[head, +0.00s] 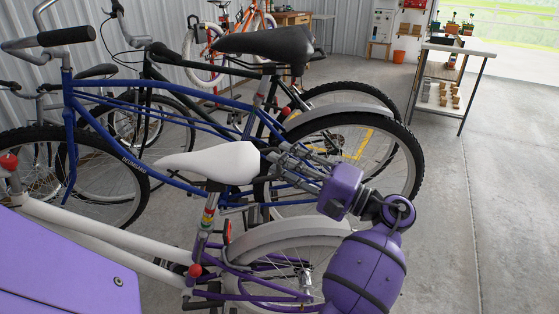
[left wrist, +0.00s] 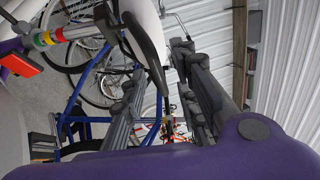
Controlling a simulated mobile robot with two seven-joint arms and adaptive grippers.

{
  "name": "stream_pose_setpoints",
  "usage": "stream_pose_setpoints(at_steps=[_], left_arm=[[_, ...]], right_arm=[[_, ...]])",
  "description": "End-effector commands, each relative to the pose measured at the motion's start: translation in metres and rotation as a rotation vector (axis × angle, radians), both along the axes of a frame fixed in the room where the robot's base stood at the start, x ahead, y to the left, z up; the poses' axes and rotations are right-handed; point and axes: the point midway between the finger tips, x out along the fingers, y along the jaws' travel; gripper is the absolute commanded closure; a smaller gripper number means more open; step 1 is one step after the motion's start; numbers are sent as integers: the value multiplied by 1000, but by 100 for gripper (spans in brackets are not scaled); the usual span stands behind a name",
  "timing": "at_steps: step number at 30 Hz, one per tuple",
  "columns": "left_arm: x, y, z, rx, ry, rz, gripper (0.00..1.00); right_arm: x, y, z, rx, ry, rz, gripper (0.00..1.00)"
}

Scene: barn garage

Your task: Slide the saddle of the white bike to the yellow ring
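The white saddle (head: 212,163) sits on top of the white bike's (head: 105,238) seat post, above red, yellow and green bands. The yellow ring (head: 208,212) is bare on the post below the saddle; it also shows in the left wrist view (left wrist: 47,38). My left gripper (head: 280,155) is at the saddle's rear edge. In the left wrist view its fingers (left wrist: 147,40) are apart, with the saddle's rear edge (left wrist: 150,18) between them; I cannot tell whether they touch it. My right gripper is not in view.
A blue bike (head: 170,95) with a black saddle (head: 265,44) stands close behind the white one, and more bikes stand along the corrugated wall. The white bike's rear wheel (head: 290,240) is under my left arm. The concrete floor (head: 500,180) at right is clear.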

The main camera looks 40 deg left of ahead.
Motion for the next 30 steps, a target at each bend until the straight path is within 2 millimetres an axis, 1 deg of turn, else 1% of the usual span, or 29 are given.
stream_pose_setpoints(at_steps=[1,5,13,14,18,20,30], left_arm=[[-2,6,1,0,0,1,72],[-3,14,2,0,0,-1,72],[-4,16,3,0,0,-2,72],[-4,16,3,0,0,-2,75],[-4,16,3,0,0,-2,93],[-4,16,3,0,0,-2,100],[-4,15,2,0,1,-2,100]], right_arm=[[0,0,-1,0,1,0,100],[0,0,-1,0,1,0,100],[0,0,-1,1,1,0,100],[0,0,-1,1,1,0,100],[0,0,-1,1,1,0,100],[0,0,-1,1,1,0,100],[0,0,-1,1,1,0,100]])
